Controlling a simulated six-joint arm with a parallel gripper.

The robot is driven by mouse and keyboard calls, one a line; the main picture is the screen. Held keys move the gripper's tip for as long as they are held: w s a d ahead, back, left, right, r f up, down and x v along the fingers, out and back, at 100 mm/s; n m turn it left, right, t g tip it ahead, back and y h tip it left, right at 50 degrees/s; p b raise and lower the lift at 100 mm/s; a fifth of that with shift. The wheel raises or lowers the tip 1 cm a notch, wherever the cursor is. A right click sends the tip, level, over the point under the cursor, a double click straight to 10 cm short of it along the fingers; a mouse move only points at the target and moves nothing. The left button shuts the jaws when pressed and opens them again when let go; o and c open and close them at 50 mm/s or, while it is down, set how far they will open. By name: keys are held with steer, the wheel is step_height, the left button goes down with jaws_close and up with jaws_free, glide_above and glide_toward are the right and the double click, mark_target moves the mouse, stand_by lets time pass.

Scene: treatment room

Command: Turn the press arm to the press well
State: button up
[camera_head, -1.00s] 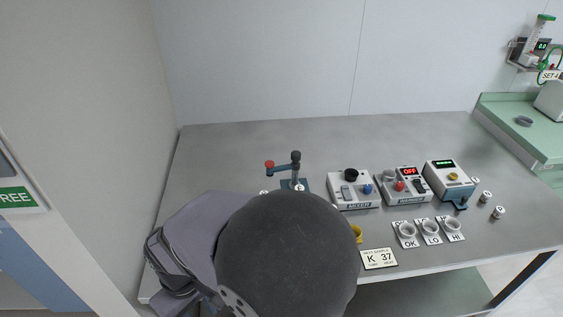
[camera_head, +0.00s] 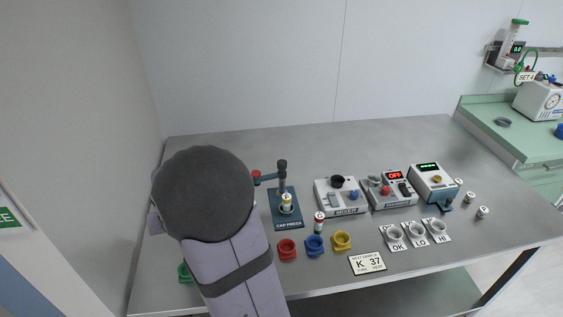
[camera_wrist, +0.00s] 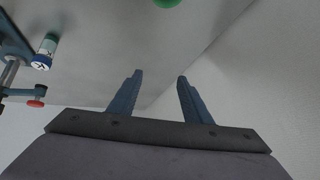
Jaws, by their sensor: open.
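The cap press (camera_head: 285,218) stands near the table's middle, a dark blue base with a post at its back. Its press arm (camera_head: 267,177) points left from the post, ending in a red knob (camera_head: 256,174); it is not over the well. A vial (camera_head: 287,202) stands upright in the press well, in front of the post. In the wrist view the red knob (camera_wrist: 36,103) and a vial (camera_wrist: 44,52) show at the left edge. My gripper (camera_wrist: 160,77) is open with nothing between its fingers, apart from the knob. In the head view my own arm hides it.
Red (camera_head: 287,249), blue (camera_head: 314,244) and yellow (camera_head: 342,240) caps lie along the front, with a green cap (camera_head: 184,272) partly behind my arm. A loose vial (camera_head: 319,222) stands right of the press. The mixer (camera_head: 340,197) and other devices stand further right.

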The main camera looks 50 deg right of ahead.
steer(key=d+r+m+h, duration=0.2)
steer(key=d+m+h, duration=0.25)
steer(key=d, duration=1.05)
steer(key=m+g+h, duration=0.5)
steer(key=h, duration=0.1)
glide_toward(282, 162)
steer(key=x, duration=0.3)
steer(key=shift+p+x, duration=1.2)
steer(key=shift+x, duration=2.45)
steer(key=shift+c, duration=0.5)
jaws_close()
